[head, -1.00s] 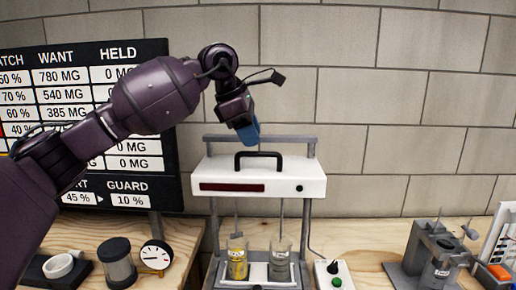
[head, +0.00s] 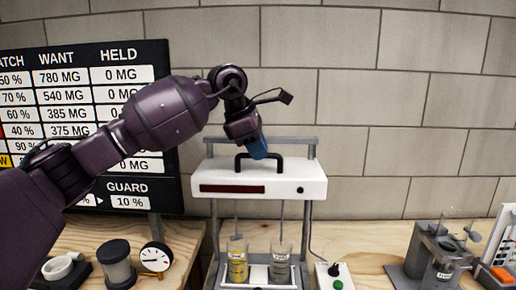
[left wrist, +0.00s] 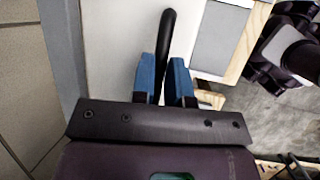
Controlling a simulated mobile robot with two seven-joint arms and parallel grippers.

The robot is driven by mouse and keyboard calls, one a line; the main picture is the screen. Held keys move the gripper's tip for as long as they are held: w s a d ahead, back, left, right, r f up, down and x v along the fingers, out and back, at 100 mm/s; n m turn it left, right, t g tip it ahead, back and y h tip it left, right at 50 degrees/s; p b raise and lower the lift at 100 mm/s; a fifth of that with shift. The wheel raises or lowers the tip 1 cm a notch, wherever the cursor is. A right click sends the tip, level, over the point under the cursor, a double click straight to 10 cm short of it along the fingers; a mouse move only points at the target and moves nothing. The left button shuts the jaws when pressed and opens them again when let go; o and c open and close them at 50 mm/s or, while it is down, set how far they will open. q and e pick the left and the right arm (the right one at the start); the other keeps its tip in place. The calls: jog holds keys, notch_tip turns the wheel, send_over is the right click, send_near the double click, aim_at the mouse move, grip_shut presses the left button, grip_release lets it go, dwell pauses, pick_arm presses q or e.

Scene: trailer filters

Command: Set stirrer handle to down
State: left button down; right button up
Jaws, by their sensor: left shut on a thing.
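The stirrer handle (head: 244,163) is a black bar raised in an arch on top of the white stirrer head (head: 312,186). The head sits high on its grey frame. Two beakers, one with yellow contents (head: 237,262) and one with grey contents (head: 281,264), stand below it with thin rods reaching down toward them. My left gripper (head: 258,153) is at the handle's top bar, its blue fingers pointing down. In the left wrist view the blue fingers (left wrist: 164,80) are shut on the black handle (left wrist: 167,45) between them.
A small control box with a green button (head: 337,284) stands at the frame's right foot. A dial gauge (head: 155,258) and a dark-lidded jar (head: 117,265) stand to the left. A grey fixture (head: 432,255) is on the right. A dark board (head: 125,187) stands behind my left arm.

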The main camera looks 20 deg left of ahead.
aim_at(258, 193)
pick_arm(q)
jog(key=shift+f, duration=0.2)
notch_tip(258, 193, down, 11)
jog(key=shift+b, duration=0.85)
jog(key=shift+f, duration=0.2)
jog(key=c, duration=1.1)
grip_release()
jog(key=shift+r, duration=0.1)
